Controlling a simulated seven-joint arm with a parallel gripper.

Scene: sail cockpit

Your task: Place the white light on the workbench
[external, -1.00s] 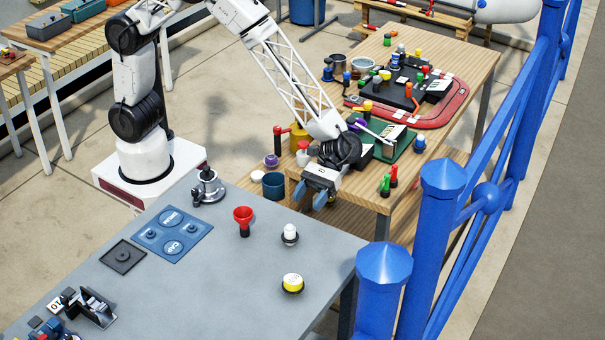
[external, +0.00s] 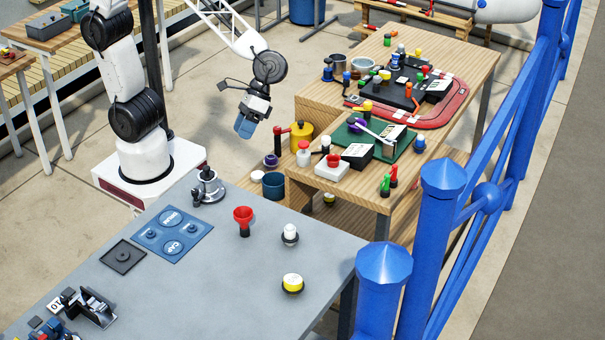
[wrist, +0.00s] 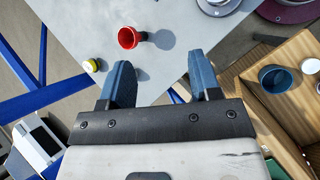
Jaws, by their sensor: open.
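The white light (external: 290,232) stands upright on a dark base on the grey table (external: 245,285), near its back right edge. My gripper (external: 244,128) hangs in the air, fingers down, behind the grey table and left of the wooden bench (external: 355,198). Its blue fingers are apart and nothing is between them in the wrist view (wrist: 158,82).
A red funnel (external: 243,217) stands left of the white light. A blue panel (external: 173,234) and a grey metal fitting (external: 208,187) lie farther left. The wooden bench carries several coloured parts and a green board (external: 372,140). Blue railing (external: 440,220) runs along the right.

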